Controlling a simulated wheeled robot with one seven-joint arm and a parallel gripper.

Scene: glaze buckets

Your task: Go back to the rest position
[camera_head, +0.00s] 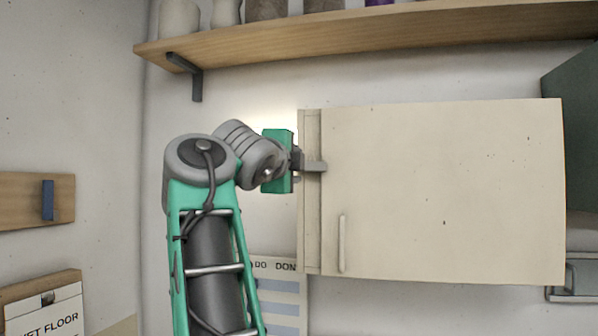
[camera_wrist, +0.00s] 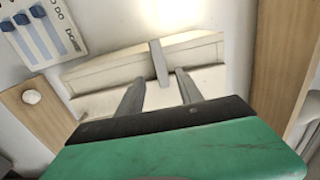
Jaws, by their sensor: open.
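My gripper (camera_head: 318,166) is at the upper left part of a closed cream wall cabinet (camera_head: 450,190), in front of its left edge. The cabinet door's vertical handle (camera_head: 342,243) is below my gripper in the head view. In the wrist view, the two grey fingers of my gripper (camera_wrist: 159,88) are spread apart with nothing between them. I cannot tell from these frames whether a finger touches the cabinet.
A wooden shelf (camera_head: 360,32) with several containers runs above the cabinet. A printed chart (camera_head: 282,290) hangs below left of the cabinet. A wet-floor sign (camera_head: 45,315) and a wooden board (camera_head: 20,200) are on the left wall. A dark green unit (camera_head: 572,150) is at right.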

